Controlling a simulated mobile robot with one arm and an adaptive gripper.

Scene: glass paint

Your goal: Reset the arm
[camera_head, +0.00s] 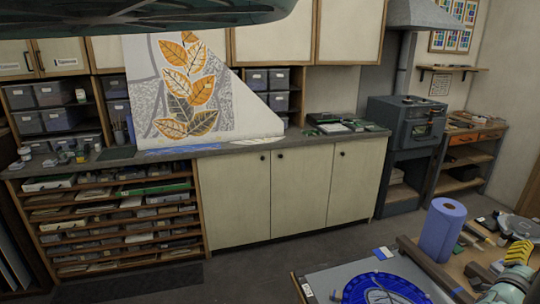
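The task names only my arm, and I can make out neither the arm nor my gripper for certain in the head view. Whether the gripper is open or shut is not shown.
A worktable with a blue round glass piece (385,288) and a blue paper roll (440,230) is at the lower right. A grey counter (290,141) with white cabinets (300,190) runs behind. A kiln (408,122) stands right of it. Open floor (270,265) lies between.

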